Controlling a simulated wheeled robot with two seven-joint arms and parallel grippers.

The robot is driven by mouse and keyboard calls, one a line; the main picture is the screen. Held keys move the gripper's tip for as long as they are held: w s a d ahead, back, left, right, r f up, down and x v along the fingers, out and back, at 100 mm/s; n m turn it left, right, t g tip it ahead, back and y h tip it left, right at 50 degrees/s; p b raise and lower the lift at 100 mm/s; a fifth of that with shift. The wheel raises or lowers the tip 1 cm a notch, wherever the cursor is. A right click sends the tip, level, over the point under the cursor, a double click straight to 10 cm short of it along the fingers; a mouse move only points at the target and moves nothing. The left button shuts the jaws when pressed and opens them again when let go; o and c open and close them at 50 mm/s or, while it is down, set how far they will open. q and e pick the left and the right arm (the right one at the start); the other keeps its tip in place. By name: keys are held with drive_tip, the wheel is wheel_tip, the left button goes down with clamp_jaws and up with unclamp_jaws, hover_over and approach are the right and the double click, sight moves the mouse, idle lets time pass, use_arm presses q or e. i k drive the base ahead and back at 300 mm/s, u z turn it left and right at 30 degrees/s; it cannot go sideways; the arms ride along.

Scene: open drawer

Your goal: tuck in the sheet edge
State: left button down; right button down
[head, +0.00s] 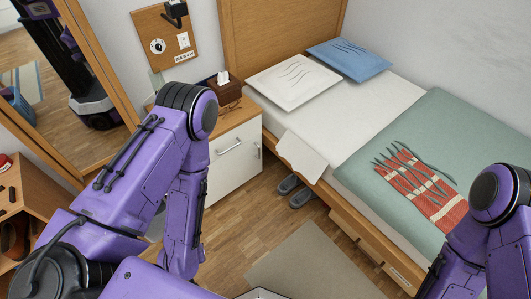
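A white sheet covers the bed (355,117), and a pale flap of the sheet edge (302,156) hangs over the near side of the wooden bed frame (340,208). My purple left arm reaches in from the left, in front of the nightstand, and my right arm is at the lower right in front of the bed. Neither gripper shows in the head view; both arms run down out of the picture. Both arms appear apart from the sheet flap.
A nightstand (235,160) holds a tissue box (224,89). Pillows (294,81) lie at the bed's head; a green blanket (445,135) with a red throw (425,185) covers its right part. Grey slippers (290,184) sit below the flap. A rug (308,265) lies in front.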

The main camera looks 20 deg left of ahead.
sight(303, 158)
drive_tip(key=u, duration=0.3)
drive_tip(key=k, duration=0.65)
drive_tip(key=u, duration=0.45)
drive_tip(key=i, duration=0.85)
drive_tip(key=z, duration=0.65)
drive_tip(key=i, duration=0.45)
drive_tip(key=z, duration=0.45)
